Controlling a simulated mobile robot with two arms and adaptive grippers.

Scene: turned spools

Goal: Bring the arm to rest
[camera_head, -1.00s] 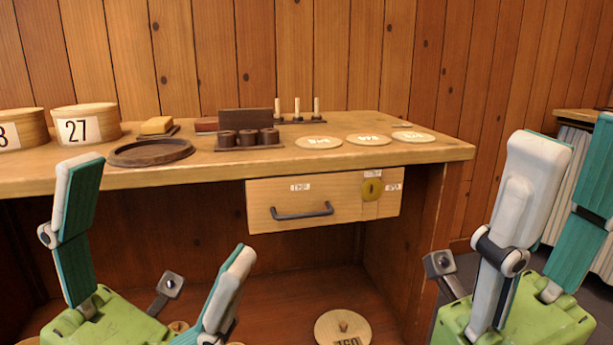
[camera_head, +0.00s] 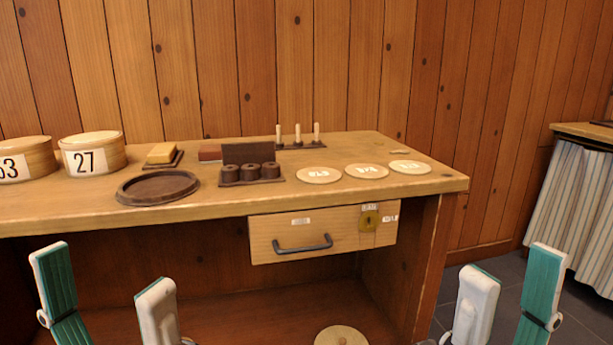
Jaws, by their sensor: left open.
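My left gripper (camera_head: 105,290) is at the lower left, in front of the wooden desk (camera_head: 60,217) and below its top. Its two teal-and-white fingers stand upright and wide apart, with nothing between them. My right gripper (camera_head: 509,290) is at the lower right, in front of the desk's right end. Its two fingers also stand apart with nothing between them. The lower parts of both grippers are cut off by the bottom edge. Both are apart from the desk.
On the desk are round boxes (camera_head: 93,153), a dark round tray (camera_head: 158,188), a dark spool holder (camera_head: 252,175), pegs (camera_head: 298,134) and pale discs (camera_head: 366,171). The drawer (camera_head: 345,238) is shut. A lidded round thing (camera_head: 341,336) sits low under the desk. A curtained table (camera_head: 575,205) stands at right.

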